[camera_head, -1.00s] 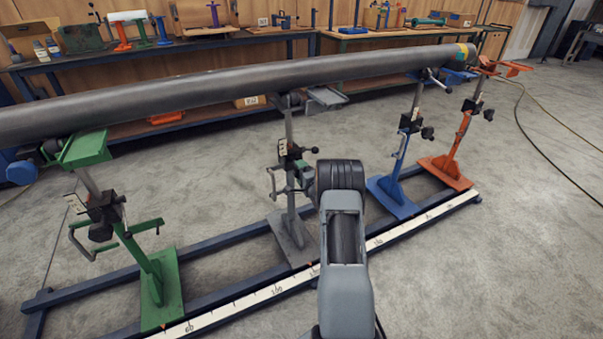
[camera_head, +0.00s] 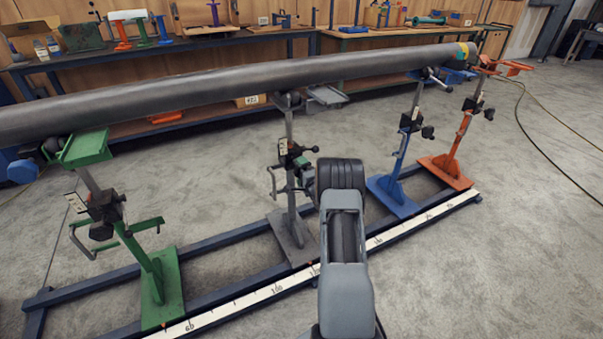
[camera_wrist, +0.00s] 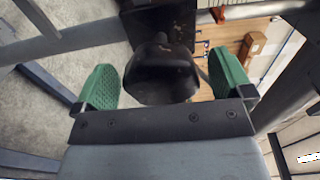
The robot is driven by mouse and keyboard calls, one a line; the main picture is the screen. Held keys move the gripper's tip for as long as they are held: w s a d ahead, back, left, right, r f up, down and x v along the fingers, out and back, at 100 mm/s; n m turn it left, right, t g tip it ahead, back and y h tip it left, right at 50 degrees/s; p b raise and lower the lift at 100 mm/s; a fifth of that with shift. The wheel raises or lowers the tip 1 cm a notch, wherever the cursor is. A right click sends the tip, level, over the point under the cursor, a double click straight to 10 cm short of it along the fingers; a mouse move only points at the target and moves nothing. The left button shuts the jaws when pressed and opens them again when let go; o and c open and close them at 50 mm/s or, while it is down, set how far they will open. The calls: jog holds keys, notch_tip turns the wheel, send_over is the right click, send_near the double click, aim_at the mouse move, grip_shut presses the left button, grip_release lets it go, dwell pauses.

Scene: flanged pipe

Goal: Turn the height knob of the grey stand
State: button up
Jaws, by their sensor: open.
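The grey stand (camera_head: 291,225) stands upright on the rail base, second from the left under the long pipe. In the wrist view a dark rounded knob (camera_wrist: 160,80) lies between the two green finger pads of my gripper (camera_wrist: 164,68). The gripper is open. A gap shows on the left of the knob, and a smaller one on the right; neither pad visibly grips it. In the head view my arm hides most of the gripper and the knob beside the stand's clamp block (camera_head: 290,161).
The dark pipe (camera_head: 220,88) runs across above the stands. A green stand (camera_head: 160,275) is to the left; blue (camera_head: 393,190) and orange (camera_head: 452,165) stands are to the right. A white scale strip (camera_head: 250,297) runs along the front rail. Open floor lies at right.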

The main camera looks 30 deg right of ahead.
jog(key=s+a+p, duration=0.2)
jog(key=s, duration=1.1)
jog(key=shift+s, duration=0.35)
